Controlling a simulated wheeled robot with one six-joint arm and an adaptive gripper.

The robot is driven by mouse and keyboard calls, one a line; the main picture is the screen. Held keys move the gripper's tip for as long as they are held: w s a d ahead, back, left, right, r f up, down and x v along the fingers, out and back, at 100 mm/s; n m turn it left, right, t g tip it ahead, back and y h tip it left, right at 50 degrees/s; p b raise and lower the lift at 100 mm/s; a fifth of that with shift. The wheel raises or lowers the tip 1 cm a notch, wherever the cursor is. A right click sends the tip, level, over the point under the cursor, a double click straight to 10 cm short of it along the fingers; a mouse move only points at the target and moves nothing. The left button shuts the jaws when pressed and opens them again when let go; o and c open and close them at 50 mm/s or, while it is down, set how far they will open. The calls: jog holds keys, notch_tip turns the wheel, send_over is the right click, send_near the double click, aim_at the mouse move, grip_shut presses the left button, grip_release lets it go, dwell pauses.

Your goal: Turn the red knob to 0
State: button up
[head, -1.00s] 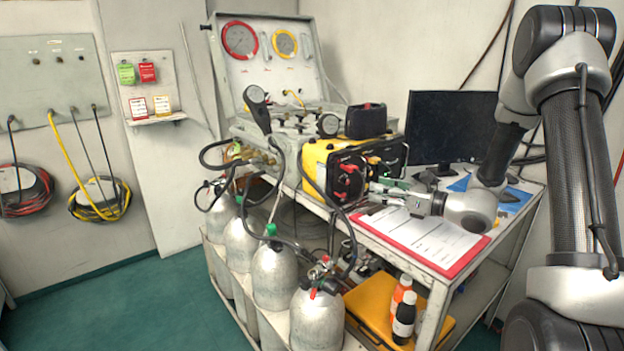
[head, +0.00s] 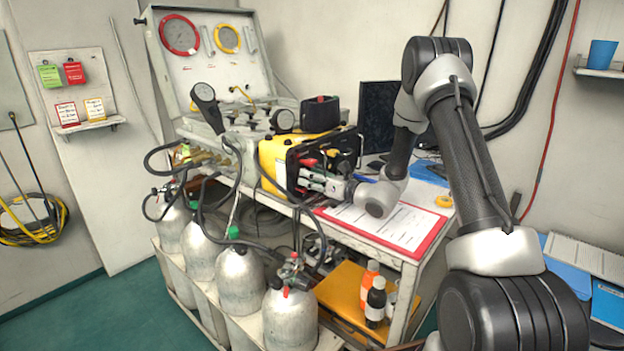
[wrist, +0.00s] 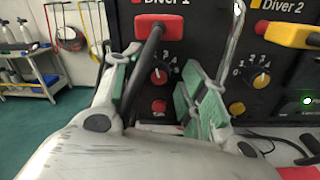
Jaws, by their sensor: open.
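The red knob (wrist: 160,74) is on the black panel face under the "Diver 1" label in the wrist view, with white numbers around it. Its exact setting is too small to read surely. My gripper (wrist: 163,98) is open, its green-padded fingers on either side of the knob in the picture, with no clear contact. A second, smaller red knob (wrist: 159,106) sits just below. In the head view my gripper (head: 308,181) is in front of the yellow-cased panel (head: 270,166) and hides part of its face.
A dark bar (wrist: 142,72) crosses in front of the panel beside the left finger. A metal tube (wrist: 232,45) stands right of the knob. The Diver 2 yellow knob (wrist: 260,80) is further right. A red clipboard (head: 425,247) lies on the cart below my arm.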

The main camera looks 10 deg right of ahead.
grip_shut()
jog(key=shift+n, duration=0.3)
jog(key=n, duration=0.9)
jog(key=shift+n, duration=2.2)
